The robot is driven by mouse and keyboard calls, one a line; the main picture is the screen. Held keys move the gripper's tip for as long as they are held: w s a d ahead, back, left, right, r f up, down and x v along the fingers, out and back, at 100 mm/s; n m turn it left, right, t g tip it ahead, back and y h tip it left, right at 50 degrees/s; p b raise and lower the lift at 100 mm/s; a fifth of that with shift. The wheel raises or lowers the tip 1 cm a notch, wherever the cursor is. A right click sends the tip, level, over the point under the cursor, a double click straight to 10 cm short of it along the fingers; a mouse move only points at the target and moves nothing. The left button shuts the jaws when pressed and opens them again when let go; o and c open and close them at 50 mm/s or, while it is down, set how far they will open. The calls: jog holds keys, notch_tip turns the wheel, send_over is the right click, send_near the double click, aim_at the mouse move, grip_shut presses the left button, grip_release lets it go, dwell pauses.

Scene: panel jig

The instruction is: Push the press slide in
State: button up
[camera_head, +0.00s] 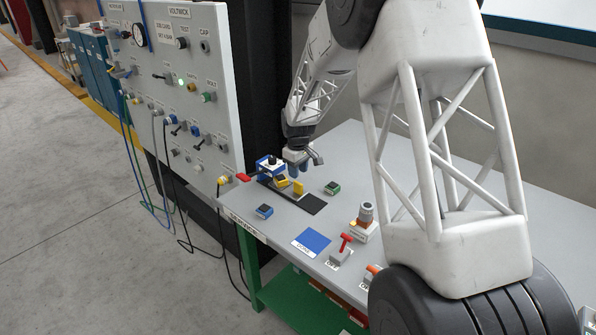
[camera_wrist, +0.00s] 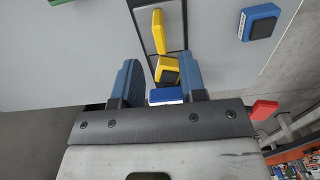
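The press stands by the panel edge of the bench, with a blue frame (camera_head: 268,164) and a dark track (camera_head: 312,204) running out from it. An upright yellow slide piece (camera_head: 299,188) stands on the track; it also shows in the wrist view (camera_wrist: 158,32). A yellow block with a dark top (camera_head: 281,181) sits between it and the frame, and in the wrist view (camera_wrist: 167,70) it lies between my fingers. My gripper (camera_head: 297,162) hangs above the press; in the wrist view (camera_wrist: 158,66) its fingers are apart. Contact with the block cannot be told.
A blue block (camera_head: 264,211) and a green block (camera_head: 332,188) lie on either side of the track. A red-handled lever (camera_head: 345,243), a blue square (camera_head: 311,242) and an orange-and-grey fixture (camera_head: 365,217) are nearer the front. The upright panel (camera_head: 195,60) borders the left.

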aim_at(297, 183)
jog(key=shift+r, duration=0.7)
jog(key=shift+f, duration=0.1)
jog(key=shift+f, duration=3.85)
grip_shut()
jog(key=shift+a, duration=0.1)
